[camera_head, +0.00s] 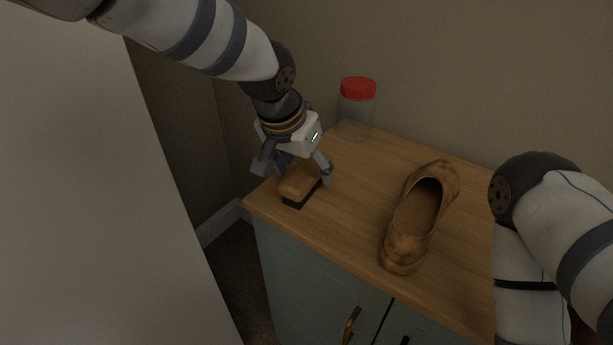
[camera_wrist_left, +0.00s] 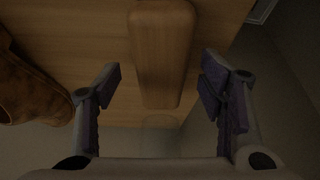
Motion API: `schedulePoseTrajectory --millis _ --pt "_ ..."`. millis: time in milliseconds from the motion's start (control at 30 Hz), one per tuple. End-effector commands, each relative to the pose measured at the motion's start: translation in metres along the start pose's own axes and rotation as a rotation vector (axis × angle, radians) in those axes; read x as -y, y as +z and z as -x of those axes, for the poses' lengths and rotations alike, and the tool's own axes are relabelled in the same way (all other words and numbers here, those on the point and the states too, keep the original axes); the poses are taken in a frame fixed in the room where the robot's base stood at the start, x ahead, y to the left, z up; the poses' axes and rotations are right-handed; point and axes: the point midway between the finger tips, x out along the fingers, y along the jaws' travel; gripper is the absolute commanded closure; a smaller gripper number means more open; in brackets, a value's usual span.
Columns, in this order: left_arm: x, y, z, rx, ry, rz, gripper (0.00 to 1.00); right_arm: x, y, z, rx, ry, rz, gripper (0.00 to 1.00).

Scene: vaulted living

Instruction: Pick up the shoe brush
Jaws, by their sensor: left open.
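The shoe brush (camera_head: 300,184) has a light wooden back and dark bristles. It lies bristles down near the left corner of the wooden cabinet top. In the left wrist view the brush (camera_wrist_left: 162,50) runs lengthwise between the two fingers. My left gripper (camera_head: 294,173) is open and sits just above and around the brush, with a finger on each side. In the left wrist view my left gripper (camera_wrist_left: 162,88) shows gaps on both sides of the brush. My right arm comes in at the right, but its gripper is not visible.
A brown shoe (camera_head: 405,243) lies on the cabinet top (camera_head: 355,205) to the right of the brush. A clear jar with a red lid (camera_head: 358,88) stands behind the gripper near the wall. The cabinet's left edge is close to the brush. Bare wood separates brush and shoe.

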Motion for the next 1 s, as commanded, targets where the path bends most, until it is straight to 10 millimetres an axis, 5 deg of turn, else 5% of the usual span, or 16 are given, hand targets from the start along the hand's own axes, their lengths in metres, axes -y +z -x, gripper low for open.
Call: schedulePoseTrajectory --millis 100,333,567,1000 --pt "0.000 0.002 -0.018 0.004 0.002 0.001 0.37 0.000 0.003 -0.005 0.013 0.001 0.000 0.60" --pt "0.000 0.000 -0.017 -0.001 0.000 0.000 0.37 0.000 0.002 -0.004 0.010 0.001 0.000 0.60" --pt "0.001 0.001 -0.017 0.000 0.000 0.000 0.89 0.000 0.002 -0.004 0.010 0.001 0.001 0.60" --pt "0.001 -0.006 -0.003 -0.004 -0.002 0.001 0.91 0.000 0.001 -0.002 0.006 0.001 0.001 0.60"
